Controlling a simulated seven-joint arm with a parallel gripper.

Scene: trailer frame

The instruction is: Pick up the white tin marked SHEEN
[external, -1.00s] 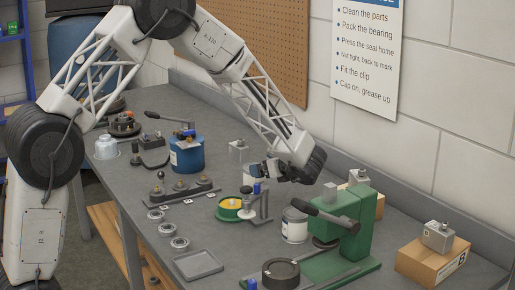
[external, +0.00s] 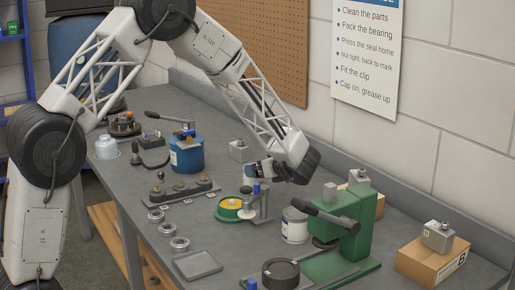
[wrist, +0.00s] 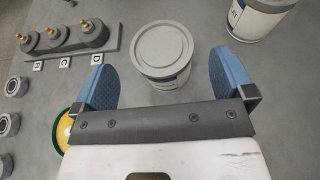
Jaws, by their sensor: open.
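A white tin with a pale grey lid (wrist: 161,50) stands upright between the fingertips in the wrist view. Its label is mostly turned away and I cannot read the word. My gripper (wrist: 160,70) is open, one blue finger pad on each side of this tin, with nothing held. In the external view my gripper (external: 268,172) is low over the bench and hides part of what is there. A second white tin (wrist: 258,20), its label cut off, is at the wrist view's top right. Another white tin (external: 295,226) stands beside the green press; its label is unreadable.
The green press (external: 345,222) stands to the right of my gripper. A green dish with a yellow top (external: 230,209), a rack of knobs (external: 178,190) and a blue canister (external: 187,155) are nearby. A grey wall ledge runs behind the bench.

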